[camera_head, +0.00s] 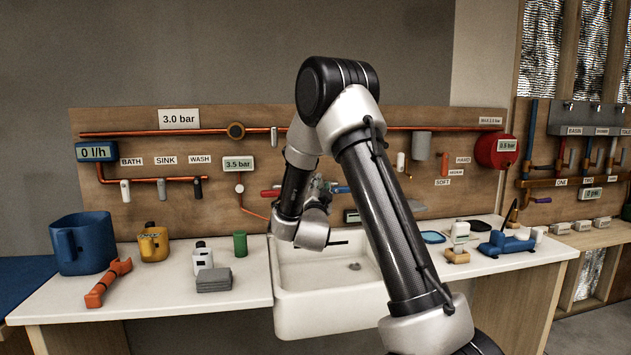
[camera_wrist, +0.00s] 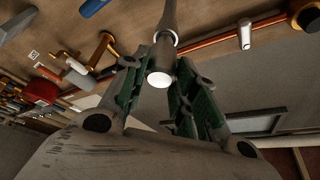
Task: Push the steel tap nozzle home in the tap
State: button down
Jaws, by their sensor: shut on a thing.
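In the wrist view my gripper (camera_wrist: 163,62) has its green-padded fingers on either side of a short grey steel nozzle (camera_wrist: 160,66), and is shut on it. The nozzle's round end shows bright white towards the camera. Its far end meets a grey tapered pipe (camera_wrist: 168,18), which looks like the tap's spout, roughly in line with it. How deep the nozzle sits in it cannot be told. In the head view the gripper (camera_head: 317,187) is small and partly hidden behind my arm, above the sink by the board; the nozzle cannot be made out there.
The white sink (camera_head: 300,296) lies below my arm. Copper pipes (camera_head: 170,133) cross the board behind.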

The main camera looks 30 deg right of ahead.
jog(key=shift+w+d, duration=0.3)
jog(key=shift+w, duration=0.6)
jog(key=shift+w, duration=0.25)
dwell(0.4)
jog(key=shift+r, duration=0.1)
jog(key=c, duration=1)
grip_release()
jog(key=shift+c, duration=0.2)
jog(key=v, duration=1.2)
